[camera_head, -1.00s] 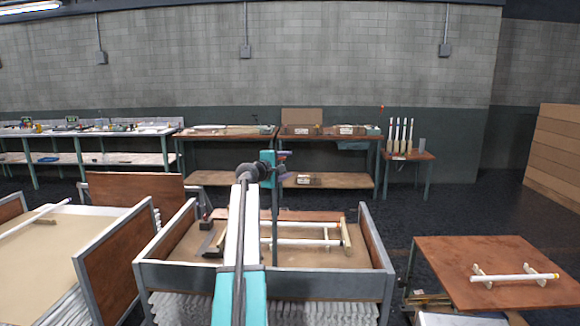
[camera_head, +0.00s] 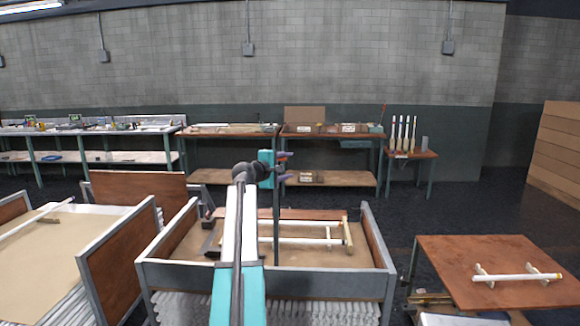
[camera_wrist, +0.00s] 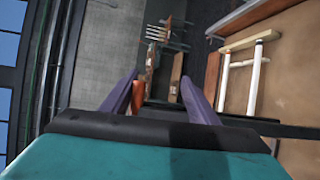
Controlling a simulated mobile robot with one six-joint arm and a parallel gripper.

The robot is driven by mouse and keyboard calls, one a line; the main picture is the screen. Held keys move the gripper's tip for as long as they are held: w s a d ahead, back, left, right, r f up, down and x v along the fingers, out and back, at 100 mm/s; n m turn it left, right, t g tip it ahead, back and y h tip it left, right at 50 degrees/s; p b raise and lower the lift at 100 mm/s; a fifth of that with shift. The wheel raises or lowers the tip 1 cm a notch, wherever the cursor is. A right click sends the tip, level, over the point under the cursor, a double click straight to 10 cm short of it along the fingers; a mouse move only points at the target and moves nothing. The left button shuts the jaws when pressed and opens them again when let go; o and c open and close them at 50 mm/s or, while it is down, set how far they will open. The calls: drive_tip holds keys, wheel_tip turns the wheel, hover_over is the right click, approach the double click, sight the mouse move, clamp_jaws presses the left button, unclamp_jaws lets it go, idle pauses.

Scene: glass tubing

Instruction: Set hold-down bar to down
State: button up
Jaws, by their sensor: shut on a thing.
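The hold-down bar looks to be the dark upright bar (camera_head: 276,222) rising from the wooden bed in the middle of the head view. It stands about vertical. My gripper (camera_head: 284,167) is at the bar's upper part, its purple fingers one above the other. In the wrist view the fingers of my gripper (camera_wrist: 157,98) stand apart, with an orange-red piece (camera_wrist: 137,97) between them, close to the left finger. That piece appears to belong to the bar; the exact contact is partly hidden.
A pale frame with white tubes (camera_head: 300,240) lies in the bed, inside its grey rim (camera_head: 265,282). Another bed (camera_head: 122,262) stands at left. A brown table (camera_head: 485,255) with a white tube is at right. Workbenches (camera_head: 330,133) line the wall. Dark floor is open at right.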

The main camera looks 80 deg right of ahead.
drive_tip(key=w, duration=0.1)
drive_tip(key=w+a+r, duration=0.1)
drive_tip(key=w, duration=0.1)
drive_tip(key=shift+a+r+t, duration=0.15)
drive_tip(key=shift+a+t, duration=0.1)
drive_tip(key=shift+t, duration=0.15)
drive_tip(key=shift+c, duration=0.7)
drive_tip(key=shift+r+p+v, duration=0.15)
drive_tip(key=shift+p+v, duration=0.1)
drive_tip(key=shift+v, duration=0.4)
drive_tip(key=shift+r+p+v, duration=0.15)
drive_tip(key=shift+p+v, duration=0.05)
drive_tip(key=shift+v, duration=0.5)
drive_tip(key=r+p+v, duration=0.1)
drive_tip(key=v, duration=0.6)
drive_tip(key=shift+d, duration=0.2)
drive_tip(key=shift+w, duration=0.15)
